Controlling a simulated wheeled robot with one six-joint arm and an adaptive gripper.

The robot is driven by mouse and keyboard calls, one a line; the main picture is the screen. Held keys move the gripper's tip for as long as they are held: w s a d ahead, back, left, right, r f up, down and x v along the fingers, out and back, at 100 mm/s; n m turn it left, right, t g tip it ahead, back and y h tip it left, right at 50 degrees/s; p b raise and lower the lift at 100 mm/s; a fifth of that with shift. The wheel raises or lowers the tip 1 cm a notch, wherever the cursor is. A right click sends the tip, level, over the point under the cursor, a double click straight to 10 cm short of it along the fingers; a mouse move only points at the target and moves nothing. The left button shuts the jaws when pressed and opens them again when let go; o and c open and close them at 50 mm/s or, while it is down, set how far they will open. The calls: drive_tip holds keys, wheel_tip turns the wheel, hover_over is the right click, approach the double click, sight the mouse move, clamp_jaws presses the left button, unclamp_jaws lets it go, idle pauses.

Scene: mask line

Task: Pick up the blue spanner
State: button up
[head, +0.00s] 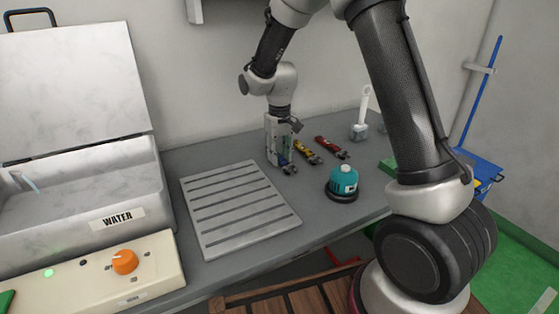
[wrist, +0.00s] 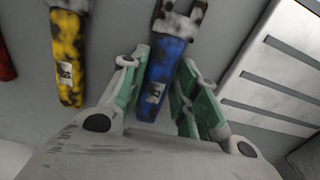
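The blue spanner (wrist: 168,65) lies on the grey bench, with a blue handle and a worn metal jaw. In the wrist view its handle end sits between the two green-padded fingers of my gripper (wrist: 160,92). The fingers are apart, with a gap visible on each side of the handle. In the head view my gripper (head: 281,160) points down at the bench over the blue spanner (head: 287,165), whose jaw end shows and whose handle is mostly hidden by the gripper.
A yellow spanner (head: 306,152) and a red spanner (head: 331,148) lie to the right. A slatted grey tray (head: 208,214) is at the left, and a teal round object (head: 343,181) stands in front. A white brush-like tool (head: 362,115) is at the back. A water basin (head: 75,215) is far left.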

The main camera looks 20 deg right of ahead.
sight(280, 157)
clamp_jaws()
drive_tip(key=shift+r, duration=0.1)
wheel_tip(280, 157, up, 10)
idle(0.3)
idle(0.9)
